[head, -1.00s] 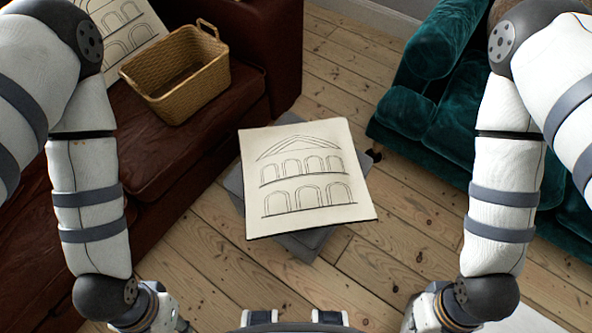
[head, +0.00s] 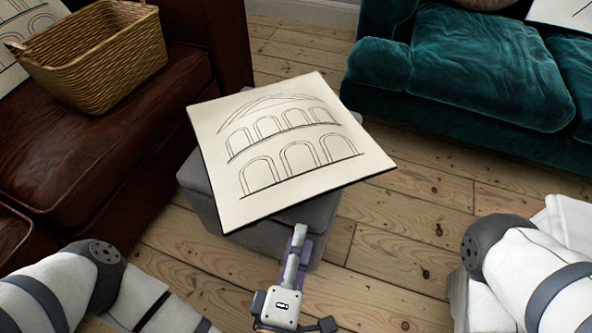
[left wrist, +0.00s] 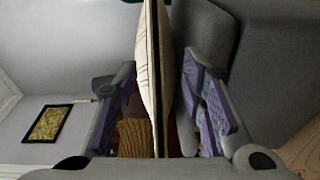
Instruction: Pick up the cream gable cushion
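The cream gable cushion (head: 285,145), with a line drawing of arches and a gable and a dark edge, lies on a grey ottoman (head: 210,205). It overhangs the ottoman's near side. My left gripper (head: 297,240) is at the cushion's near edge. In the left wrist view the cushion (left wrist: 147,70) is edge-on between the two spread purple-padded fingers (left wrist: 160,105), with a gap visible on the right side. The ottoman also shows behind the right finger (left wrist: 255,75). My right arm shows at the lower right, but its gripper is not in view.
A brown leather sofa (head: 125,150) stands at the left with a wicker basket (head: 100,60) on it. A teal velvet sofa (head: 480,75) stands at the back right. Bare floorboards (head: 410,215) lie between the ottoman and the teal sofa.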

